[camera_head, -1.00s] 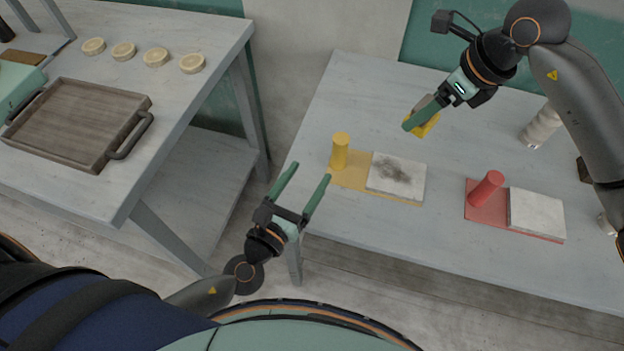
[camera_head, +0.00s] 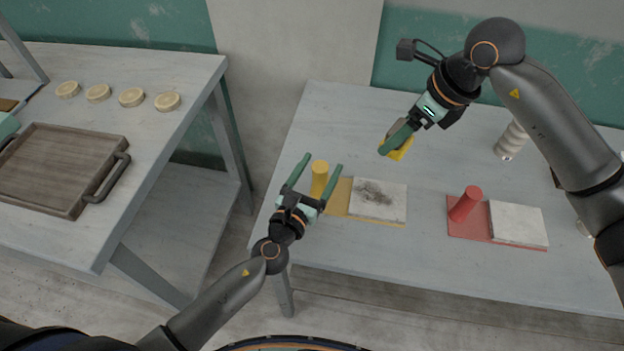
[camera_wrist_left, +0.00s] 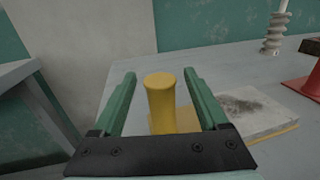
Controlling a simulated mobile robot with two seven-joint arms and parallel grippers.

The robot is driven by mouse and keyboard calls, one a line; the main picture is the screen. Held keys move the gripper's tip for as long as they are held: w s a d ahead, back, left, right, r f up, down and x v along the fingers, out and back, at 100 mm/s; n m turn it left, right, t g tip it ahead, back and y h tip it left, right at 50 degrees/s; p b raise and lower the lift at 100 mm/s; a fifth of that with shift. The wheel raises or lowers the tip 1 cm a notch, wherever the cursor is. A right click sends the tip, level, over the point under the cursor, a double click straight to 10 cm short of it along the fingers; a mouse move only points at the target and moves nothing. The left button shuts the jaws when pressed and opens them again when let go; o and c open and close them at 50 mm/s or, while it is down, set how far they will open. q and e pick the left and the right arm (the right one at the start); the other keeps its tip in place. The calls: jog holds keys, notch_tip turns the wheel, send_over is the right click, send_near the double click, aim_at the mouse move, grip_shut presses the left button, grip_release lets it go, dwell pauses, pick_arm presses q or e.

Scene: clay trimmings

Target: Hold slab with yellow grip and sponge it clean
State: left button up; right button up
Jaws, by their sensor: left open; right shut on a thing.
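The yellow grip (camera_head: 319,177) stands upright on a yellow base (camera_head: 338,196) near the table's left edge. It also shows in the left wrist view (camera_wrist_left: 160,102). A pale slab (camera_head: 386,212) with a dark smudge lies on the right part of that base. My left gripper (camera_head: 321,162) is open, its fingers on either side of the yellow grip in view; I cannot tell if they touch it. My right gripper (camera_head: 387,150) is shut on the yellow sponge (camera_head: 402,152) and holds it above the table, behind the slab.
A red grip (camera_head: 466,204) stands on a red base (camera_head: 470,223) with a clean pale slab (camera_head: 519,224) to the right. A ribbed pale cylinder (camera_head: 511,140) stands farther back. The left table holds a wooden tray (camera_head: 66,140) and several round discs (camera_head: 131,97).

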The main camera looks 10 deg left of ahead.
pick_arm(q)
jog(key=shift+w, duration=0.2)
grip_shut()
dwell(0.6)
